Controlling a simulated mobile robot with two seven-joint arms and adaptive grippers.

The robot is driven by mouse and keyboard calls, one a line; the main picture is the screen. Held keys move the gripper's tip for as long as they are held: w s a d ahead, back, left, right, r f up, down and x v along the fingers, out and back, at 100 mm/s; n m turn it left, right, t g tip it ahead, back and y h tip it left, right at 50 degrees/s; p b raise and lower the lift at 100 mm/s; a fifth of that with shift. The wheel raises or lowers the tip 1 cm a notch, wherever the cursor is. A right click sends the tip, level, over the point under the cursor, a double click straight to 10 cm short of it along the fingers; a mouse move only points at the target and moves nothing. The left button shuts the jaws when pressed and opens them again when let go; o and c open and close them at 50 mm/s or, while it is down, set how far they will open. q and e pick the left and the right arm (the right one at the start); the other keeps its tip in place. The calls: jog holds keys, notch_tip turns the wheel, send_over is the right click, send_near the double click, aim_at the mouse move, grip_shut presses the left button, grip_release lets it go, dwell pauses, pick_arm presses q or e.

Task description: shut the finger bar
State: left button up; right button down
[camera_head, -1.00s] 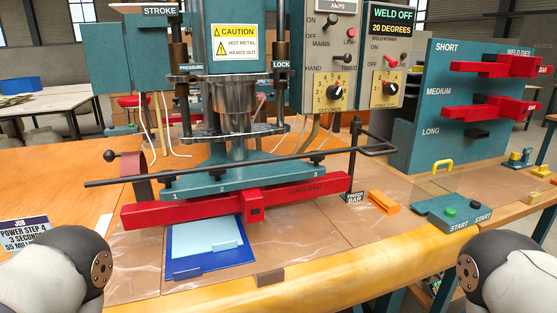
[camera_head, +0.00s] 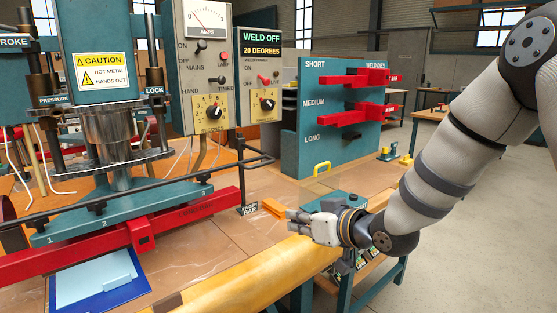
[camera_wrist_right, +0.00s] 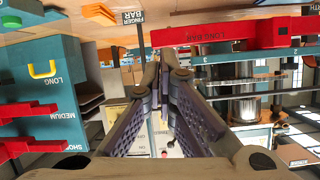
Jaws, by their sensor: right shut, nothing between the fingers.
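The finger bar (camera_head: 255,163) is a long dark rod running across the front of the teal press. It has a bent loop at its right end and stands above the red long bar (camera_head: 195,213). Its label (camera_head: 249,209) is at the foot of a dark upright. My right gripper (camera_head: 291,217) is shut and empty, to the right of that label and apart from the bar. In the right wrist view its fingers (camera_wrist_right: 165,62) point toward the label and the dark upright (camera_wrist_right: 141,38). My left gripper is out of view.
An orange block (camera_head: 273,207) lies beside my right gripper. The start-button box (camera_head: 340,200) is partly hidden behind it. A teal die rack (camera_head: 335,120) with red bars stands behind. The wooden front edge (camera_head: 235,285) is clear.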

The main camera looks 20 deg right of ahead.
notch_tip(320, 180, up, 16)
jog(key=w+d+f+n+t+y, duration=0.1)
jog(key=w+d+n+t+y, duration=0.1)
jog(key=t, duration=0.1)
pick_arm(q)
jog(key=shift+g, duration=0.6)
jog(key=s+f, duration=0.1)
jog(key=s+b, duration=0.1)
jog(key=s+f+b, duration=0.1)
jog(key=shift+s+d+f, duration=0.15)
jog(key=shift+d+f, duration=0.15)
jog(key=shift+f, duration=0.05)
pick_arm(e)
jog(key=w+a+f, duration=0.2)
jog(key=w, duration=0.3)
jog(key=w+a+f, duration=0.1)
jog(key=w+f, duration=0.1)
jog(key=w, duration=0.3)
jog(key=shift+w+a, duration=0.25)
jog(key=shift+a, duration=0.1)
jog(key=shift+f, duration=0.15)
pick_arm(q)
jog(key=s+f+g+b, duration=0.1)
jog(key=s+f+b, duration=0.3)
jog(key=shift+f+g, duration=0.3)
pick_arm(e)
notch_tip(320, 180, down, 20)
jog(key=shift+f, duration=0.1)
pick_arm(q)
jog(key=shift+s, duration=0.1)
